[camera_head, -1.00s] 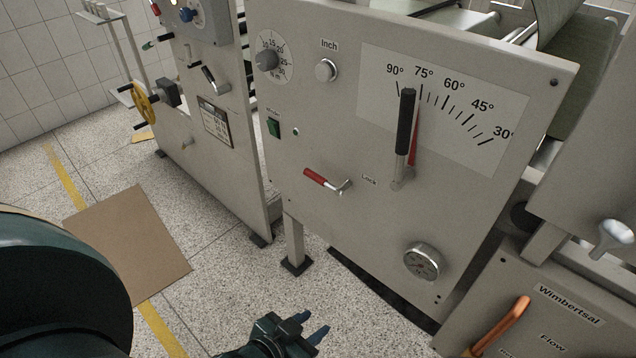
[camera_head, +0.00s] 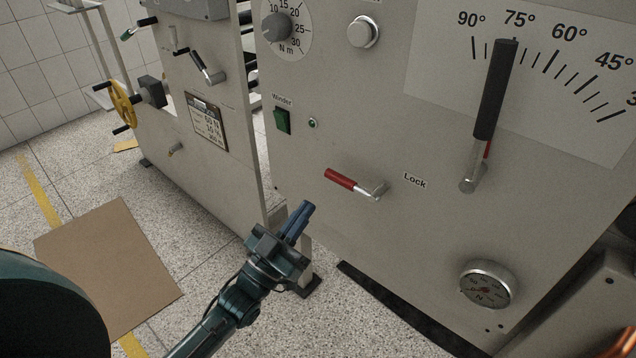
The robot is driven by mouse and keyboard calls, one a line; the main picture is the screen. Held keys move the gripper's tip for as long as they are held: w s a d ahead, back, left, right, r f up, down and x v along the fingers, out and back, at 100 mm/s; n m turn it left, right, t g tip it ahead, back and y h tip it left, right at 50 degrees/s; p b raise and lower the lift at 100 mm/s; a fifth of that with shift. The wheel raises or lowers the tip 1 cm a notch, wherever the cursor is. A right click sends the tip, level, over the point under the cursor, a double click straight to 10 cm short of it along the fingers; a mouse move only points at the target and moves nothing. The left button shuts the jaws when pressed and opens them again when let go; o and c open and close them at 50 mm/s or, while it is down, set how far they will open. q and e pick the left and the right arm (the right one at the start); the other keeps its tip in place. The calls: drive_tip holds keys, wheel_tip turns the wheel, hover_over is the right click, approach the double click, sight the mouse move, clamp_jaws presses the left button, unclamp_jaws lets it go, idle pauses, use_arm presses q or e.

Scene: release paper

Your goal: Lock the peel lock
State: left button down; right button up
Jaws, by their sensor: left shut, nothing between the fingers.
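The red-handled lock lever (camera_head: 343,180) sits on the grey machine panel, left of the printed word "Lock" (camera_head: 414,181). Its red grip points up and left from a metal pivot. The black peel-angle lever (camera_head: 493,95) stands near upright over the angle scale (camera_head: 545,70), close to the 75° mark. My left gripper (camera_head: 302,215) is below and left of the red lever, apart from it, with its blue fingers together and empty, pointing up and right. My right gripper is not in view.
A torque dial (camera_head: 276,27), a silver Inch button (camera_head: 364,32), a green Winder switch (camera_head: 282,121) and a round gauge (camera_head: 486,284) are on the same panel. A second machine panel (camera_head: 190,130) stands to the left. A brown board (camera_head: 110,265) lies on the speckled floor.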

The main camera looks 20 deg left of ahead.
use_arm(q)
drive_tip(key=shift+w+a+r+h, duration=0.2)
drive_tip(key=shift+w+a+h, duration=0.1)
drive_tip(key=shift+a, duration=0.1)
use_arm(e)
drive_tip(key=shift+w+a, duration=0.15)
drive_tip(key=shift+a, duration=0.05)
use_arm(q)
wheel_tip(320, 180, up, 5)
hover_over(331, 178)
drive_tip(key=s, duration=0.3)
drive_tip(key=shift+w+d+f, duration=0.15)
drive_tip(key=shift+w+f, duration=0.05)
drive_tip(key=shift+f, duration=0.4)
drive_tip(key=shift+w+d+f, duration=0.1)
drive_tip(key=shift+w+f, duration=0.1)
drive_tip(key=shift+f, duration=0.4)
drive_tip(key=shift+w+f, duration=0.1)
drive_tip(key=shift+f, duration=0.65)
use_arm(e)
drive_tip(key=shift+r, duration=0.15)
